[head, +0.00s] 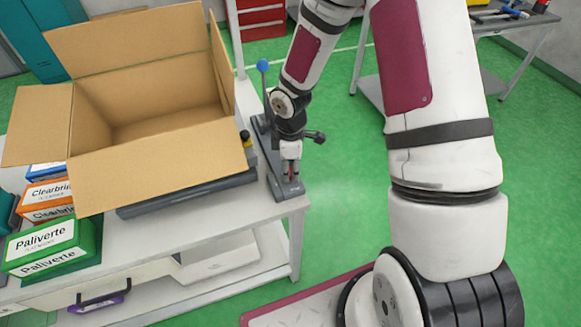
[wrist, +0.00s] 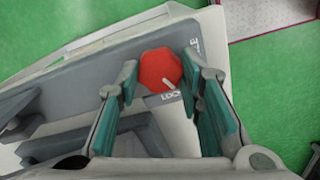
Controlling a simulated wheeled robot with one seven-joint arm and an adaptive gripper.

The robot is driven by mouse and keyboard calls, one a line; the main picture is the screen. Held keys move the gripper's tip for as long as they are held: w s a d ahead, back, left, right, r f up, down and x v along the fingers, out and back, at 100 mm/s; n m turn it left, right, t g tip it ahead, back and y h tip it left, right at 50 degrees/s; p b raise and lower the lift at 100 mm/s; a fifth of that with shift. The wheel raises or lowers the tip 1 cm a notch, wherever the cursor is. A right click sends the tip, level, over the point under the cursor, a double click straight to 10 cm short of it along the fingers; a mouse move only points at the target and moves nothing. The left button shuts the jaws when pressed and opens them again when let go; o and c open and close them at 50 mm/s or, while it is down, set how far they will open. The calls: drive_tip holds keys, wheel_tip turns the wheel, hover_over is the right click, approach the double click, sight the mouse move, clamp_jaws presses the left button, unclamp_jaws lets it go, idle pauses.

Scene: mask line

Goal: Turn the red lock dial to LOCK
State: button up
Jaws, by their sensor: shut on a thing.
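The red lock dial (wrist: 159,67) is a faceted knob on the grey panel (wrist: 90,75) at the bench edge. Its white pointer mark points down and right, toward the printed word LOCK (wrist: 170,97). A second label, only partly readable, is farther up on the right. My gripper (wrist: 161,75) has its teal-padded fingers on both sides of the dial, shut on it. In the head view my gripper (head: 290,163) points down at the panel's near end, and only a sliver of red shows between the fingers.
A large open cardboard box (head: 150,110) stands on the bench left of the panel. A blue-knobbed lever (head: 263,66) rises at the panel's far end. Several Clearbrin and Paliverte boxes (head: 45,245) sit at the left. Green floor (head: 335,190) is clear right of the bench.

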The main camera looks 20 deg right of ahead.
drive_tip(key=m, duration=0.5)
idle(0.6)
drive_tip(key=o, duration=1.2)
drive_tip(key=shift+c, duration=0.2)
wheel_tip(320, 180, up, 12)
